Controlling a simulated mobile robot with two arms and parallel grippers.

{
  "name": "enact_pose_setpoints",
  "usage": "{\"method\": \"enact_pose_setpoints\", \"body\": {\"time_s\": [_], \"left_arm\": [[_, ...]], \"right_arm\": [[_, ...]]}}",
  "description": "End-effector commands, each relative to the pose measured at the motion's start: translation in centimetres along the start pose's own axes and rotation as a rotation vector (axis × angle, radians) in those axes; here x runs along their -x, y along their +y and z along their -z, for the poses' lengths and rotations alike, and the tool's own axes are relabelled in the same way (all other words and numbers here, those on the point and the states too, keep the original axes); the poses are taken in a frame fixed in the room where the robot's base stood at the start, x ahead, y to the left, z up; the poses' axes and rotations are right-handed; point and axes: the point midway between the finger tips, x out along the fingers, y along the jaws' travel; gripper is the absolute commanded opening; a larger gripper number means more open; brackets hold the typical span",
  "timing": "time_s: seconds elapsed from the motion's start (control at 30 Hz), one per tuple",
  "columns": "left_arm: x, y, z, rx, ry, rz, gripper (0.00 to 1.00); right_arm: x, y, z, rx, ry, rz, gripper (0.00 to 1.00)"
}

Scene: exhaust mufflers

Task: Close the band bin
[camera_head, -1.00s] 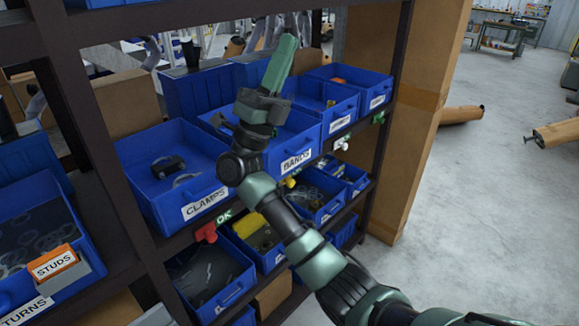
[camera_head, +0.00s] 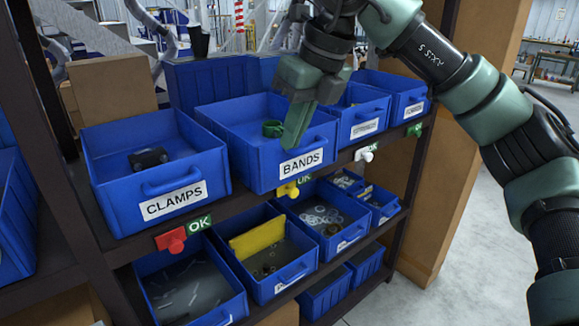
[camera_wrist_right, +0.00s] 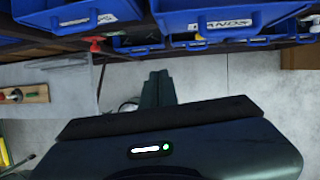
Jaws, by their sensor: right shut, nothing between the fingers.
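The band bin (camera_head: 258,166) is a blue open-topped bin labelled BANDS on the upper shelf, between the clamps bin and another blue bin. It sticks out toward me a little further than the bins to its right. A green ring-shaped band (camera_head: 272,129) lies inside it. My right gripper (camera_head: 296,128) is shut and empty, its green fingers pointing down at the bin's front wall; I cannot tell if they touch it. In the right wrist view the shut fingers (camera_wrist_right: 158,90) show below the band bin's front (camera_wrist_right: 235,22). My left gripper is not in view.
The clamps bin (camera_head: 150,178) stands left with a dark part inside. A red tag (camera_head: 171,240) and a yellow tag (camera_head: 288,190) sit on the shelf edge. Lower bins (camera_head: 268,250) hold small parts. Clear floor (camera_head: 460,270) lies to the right.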

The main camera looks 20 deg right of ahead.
Motion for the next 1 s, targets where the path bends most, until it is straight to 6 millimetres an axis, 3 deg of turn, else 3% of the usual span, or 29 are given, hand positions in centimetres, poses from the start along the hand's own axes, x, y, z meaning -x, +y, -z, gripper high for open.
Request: {"method": "enact_pose_setpoints", "body": {"time_s": [0.1,0.27,0.7,0.8,1.0], "left_arm": [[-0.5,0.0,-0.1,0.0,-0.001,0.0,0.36],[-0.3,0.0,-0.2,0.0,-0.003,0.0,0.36],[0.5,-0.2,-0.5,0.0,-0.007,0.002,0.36],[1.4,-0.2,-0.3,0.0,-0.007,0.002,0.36],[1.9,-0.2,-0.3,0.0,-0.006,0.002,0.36]], "right_arm": [[0.5,-2.4,-0.1,-0.044,-0.033,0.095,0.0],[-0.5,-2.9,-0.1,-0.052,-0.036,0.111,0.0],[-9.4,-3.7,-0.4,-0.049,-0.033,0.105,0.0],[-9.5,-3.7,-2.3,-0.049,-0.037,0.105,0.0],[-10.3,-3.9,-4.0,-0.048,-0.037,0.104,0.0]]}}
